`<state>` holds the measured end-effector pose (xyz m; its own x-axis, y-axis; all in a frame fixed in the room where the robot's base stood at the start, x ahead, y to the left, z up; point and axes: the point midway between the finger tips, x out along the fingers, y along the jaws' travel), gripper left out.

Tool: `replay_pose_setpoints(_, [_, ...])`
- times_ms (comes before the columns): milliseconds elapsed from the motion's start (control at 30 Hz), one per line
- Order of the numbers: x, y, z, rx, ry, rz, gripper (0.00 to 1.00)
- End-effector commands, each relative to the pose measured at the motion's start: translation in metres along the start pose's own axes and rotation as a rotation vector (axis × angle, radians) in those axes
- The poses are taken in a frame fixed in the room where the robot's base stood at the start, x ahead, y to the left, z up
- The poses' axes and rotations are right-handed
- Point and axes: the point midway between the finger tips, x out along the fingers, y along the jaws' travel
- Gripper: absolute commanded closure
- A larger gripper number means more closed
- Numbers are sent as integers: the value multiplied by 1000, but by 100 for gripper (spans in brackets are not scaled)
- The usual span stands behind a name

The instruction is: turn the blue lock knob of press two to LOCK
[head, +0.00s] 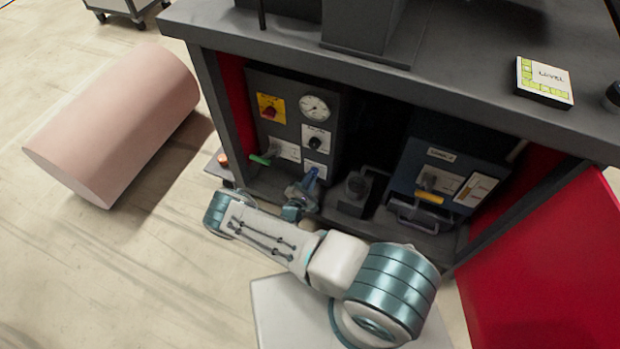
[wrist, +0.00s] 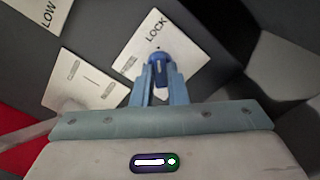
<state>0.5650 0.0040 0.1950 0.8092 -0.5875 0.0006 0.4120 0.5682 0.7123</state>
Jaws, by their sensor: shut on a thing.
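The blue lock knob (wrist: 158,62) sits on a white plate (wrist: 140,42) marked LOCK, low on a dark panel. My gripper (wrist: 159,75) is shut on the knob, with one blue finger on each side of it. In the wrist view the word LOCK lies just above the knob; the fingers cover part of the plate, and I cannot tell which way the knob points. In the head view, my gripper (head: 309,182) reaches the lower right of the panel (head: 325,101), where the blue knob (head: 313,172) shows only in part.
The panel also carries a gauge (head: 314,107), a red knob on a yellow plate (head: 270,106), a black knob (head: 316,143) and a green handle (head: 261,160). A blue box with a yellow handle (head: 428,197) stands to the right. A pink cylinder (head: 120,120) lies on the floor.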

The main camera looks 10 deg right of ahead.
Motion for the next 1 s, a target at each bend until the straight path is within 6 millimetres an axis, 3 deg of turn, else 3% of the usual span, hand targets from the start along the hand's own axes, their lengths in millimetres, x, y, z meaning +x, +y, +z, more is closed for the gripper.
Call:
replay_pose_setpoints(433, [1, 0, 0, 10, 1, -1, 100])
replay_pose_setpoints(467, [1, 0, 0, 10, 1, -1, 79])
replay_pose_setpoints(500, [1, 0, 0, 10, 1, 0, 68])
replay_pose_setpoints(533, [1, 0, 0, 10, 1, 0, 65])
replay_pose_setpoints(1000, [-9, 1, -1, 9, -6, -7, 65])
